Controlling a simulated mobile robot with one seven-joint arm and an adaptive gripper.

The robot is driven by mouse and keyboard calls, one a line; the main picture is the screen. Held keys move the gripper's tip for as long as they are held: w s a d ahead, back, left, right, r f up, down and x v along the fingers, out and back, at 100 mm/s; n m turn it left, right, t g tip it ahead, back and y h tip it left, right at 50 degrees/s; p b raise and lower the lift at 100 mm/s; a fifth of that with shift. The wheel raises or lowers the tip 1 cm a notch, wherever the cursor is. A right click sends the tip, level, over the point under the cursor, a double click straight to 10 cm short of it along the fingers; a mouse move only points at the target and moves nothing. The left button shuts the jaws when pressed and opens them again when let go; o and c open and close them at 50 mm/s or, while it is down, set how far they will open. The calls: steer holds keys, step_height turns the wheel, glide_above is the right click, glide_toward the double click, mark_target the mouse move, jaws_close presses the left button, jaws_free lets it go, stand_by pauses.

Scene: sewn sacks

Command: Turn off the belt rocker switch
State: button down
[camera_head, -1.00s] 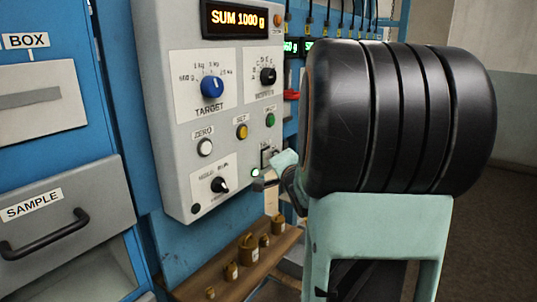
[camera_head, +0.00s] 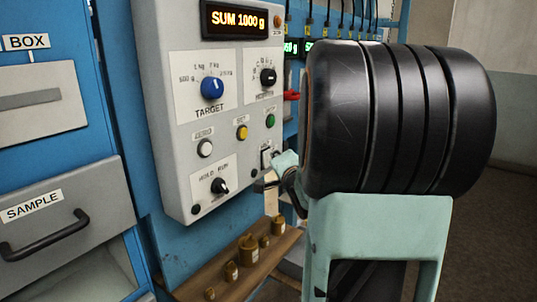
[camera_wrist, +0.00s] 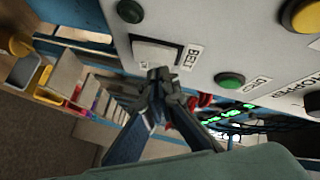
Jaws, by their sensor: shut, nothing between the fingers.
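The belt rocker switch (camera_wrist: 157,53) is a pale rocker in a dark frame beside a BELT label (camera_wrist: 191,57) in the wrist view. In the head view the switch (camera_head: 266,157) shows at the lower right of the grey control panel (camera_head: 180,150). A small round lamp (camera_wrist: 130,11) beside the switch looks dark green and unlit. My gripper (camera_wrist: 161,73) is shut and empty. Its fingertips are at the switch's lower edge; I cannot tell whether they touch it. In the head view my arm hides most of the gripper (camera_head: 266,184).
A green button (camera_wrist: 230,80) and a yellow button (camera_wrist: 301,15) sit near the switch. Knobs for TARGET (camera_head: 212,88) and HOLD/RUN (camera_head: 220,186) are on the same panel. Brass weights (camera_head: 248,248) stand on a wooden shelf (camera_head: 215,283) below.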

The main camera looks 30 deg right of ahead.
steer(key=shift+s+d, duration=0.15)
steer(key=shift+s, duration=0.2)
steer(key=shift+s+d+f+p, duration=0.1)
steer(key=shift+s+d+p, duration=0.2)
steer(key=shift+s, duration=0.45)
steer(key=shift+s+d+f+p, duration=0.15)
steer(key=shift+s+d+p, duration=0.15)
steer(key=shift+s, duration=0.5)
steer(key=shift+s+d+f+p, duration=0.1)
steer(key=shift+s+d+p, duration=0.2)
steer(key=shift+s, duration=0.45)
